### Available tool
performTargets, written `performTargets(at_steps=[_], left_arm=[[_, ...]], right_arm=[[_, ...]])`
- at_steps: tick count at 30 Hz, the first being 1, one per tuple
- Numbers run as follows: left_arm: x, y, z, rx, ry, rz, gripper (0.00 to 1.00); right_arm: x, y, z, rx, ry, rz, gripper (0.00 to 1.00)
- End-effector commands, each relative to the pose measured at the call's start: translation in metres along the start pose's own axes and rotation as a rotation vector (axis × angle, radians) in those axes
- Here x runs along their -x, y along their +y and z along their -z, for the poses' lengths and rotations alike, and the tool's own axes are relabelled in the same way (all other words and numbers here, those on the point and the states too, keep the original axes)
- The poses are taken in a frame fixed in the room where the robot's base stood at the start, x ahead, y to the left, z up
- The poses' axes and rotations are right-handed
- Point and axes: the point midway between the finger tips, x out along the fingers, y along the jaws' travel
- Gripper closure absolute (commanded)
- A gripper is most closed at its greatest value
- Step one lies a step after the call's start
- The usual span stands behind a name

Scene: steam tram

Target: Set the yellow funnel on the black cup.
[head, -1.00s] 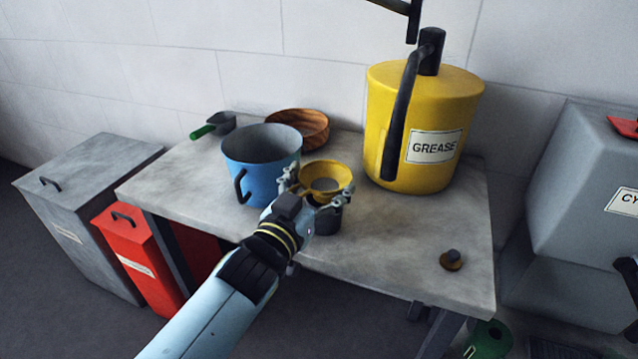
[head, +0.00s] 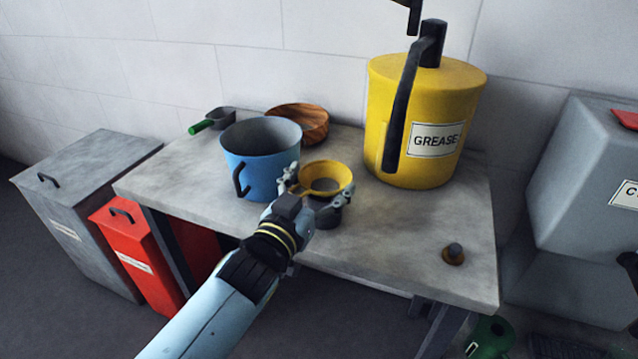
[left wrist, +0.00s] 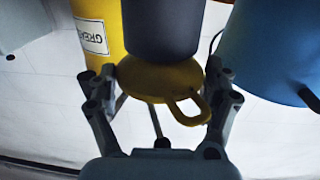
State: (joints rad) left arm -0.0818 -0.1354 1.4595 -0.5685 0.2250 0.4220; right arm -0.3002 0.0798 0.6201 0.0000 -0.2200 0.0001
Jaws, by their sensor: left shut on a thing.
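The yellow funnel (head: 327,167) is between the fingers of my left gripper (head: 314,190), its wide mouth facing up. My left gripper is shut on it. The black cup (head: 328,216) stands on the table directly below the funnel, mostly hidden by the funnel and my fingers. In the left wrist view, which appears upside down, the funnel (left wrist: 160,80) with its loop handle lies between the fingertips (left wrist: 160,90), and the dark cup (left wrist: 163,28) lines up with it. I cannot tell whether funnel and cup touch.
A blue pot (head: 262,165) stands close left of the funnel. A large yellow grease can (head: 400,110) is behind to the right. A wooden bowl (head: 305,120) and green-handled scoop (head: 215,121) are at the back. A small brown knobbed object (head: 453,255) sits front right. The table (head: 400,235) is clear between.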

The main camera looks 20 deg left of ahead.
Motion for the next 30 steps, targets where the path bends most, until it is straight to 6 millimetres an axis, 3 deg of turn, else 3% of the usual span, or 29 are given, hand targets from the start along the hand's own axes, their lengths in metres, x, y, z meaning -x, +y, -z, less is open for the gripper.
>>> performTargets(at_steps=[14,15,18,30], left_arm=[[-0.0001,-0.0001,-0.0060,0.000,0.001,0.000,0.49],[-0.0001,-0.0001,-0.0060,0.000,0.001,0.000,0.12],[-0.0001,-0.0001,-0.0060,0.000,0.001,0.000,0.00],[0.0001,-0.0001,-0.0065,0.000,0.000,0.000,0.00]], right_arm=[[-0.0054,0.0007,-0.0010,0.001,-0.001,-0.001,0.71],[-0.0054,0.0007,-0.0009,0.001,-0.001,-0.001,0.71],[-0.0054,0.0007,-0.0009,0.001,-0.001,-0.001,0.71],[-0.0054,0.0005,-0.0009,0.001,-0.001,-0.001,0.71]])
